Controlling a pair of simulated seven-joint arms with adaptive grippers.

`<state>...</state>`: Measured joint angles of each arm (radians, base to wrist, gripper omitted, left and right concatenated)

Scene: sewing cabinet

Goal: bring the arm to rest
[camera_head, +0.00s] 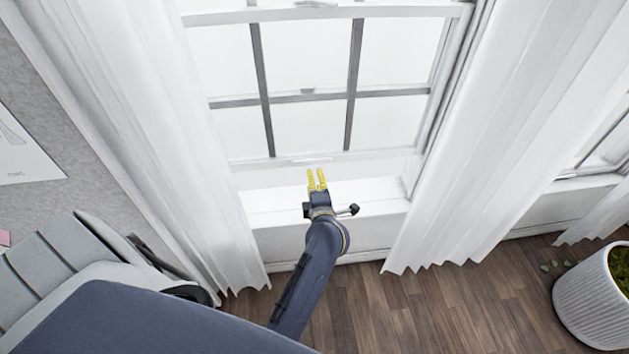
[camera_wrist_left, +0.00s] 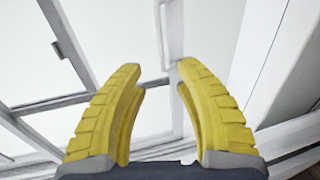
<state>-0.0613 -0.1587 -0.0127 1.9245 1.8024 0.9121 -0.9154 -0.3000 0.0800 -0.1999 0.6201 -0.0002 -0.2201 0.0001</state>
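My left arm (camera_head: 305,275) reaches up from the bottom of the head view toward the window. Its left gripper (camera_head: 315,173) has two yellow ridged fingers and is in front of the window's lower edge, above the white sill as seen in the picture. In the left wrist view, the left gripper (camera_wrist_left: 160,68) is open, with a clear gap between the fingers and nothing held. The window (camera_wrist_left: 40,60) fills much of the background there. I cannot tell whether the fingers touch the window frame. My right gripper is not in view.
The window (camera_head: 308,98) has white curtains on its left (camera_head: 165,130) and right (camera_head: 490,120). A grey slatted piece of furniture (camera_head: 60,250) is at the lower left. A white ribbed planter (camera_head: 590,300) stands at the right. The wooden floor (camera_head: 460,305) between is mostly clear.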

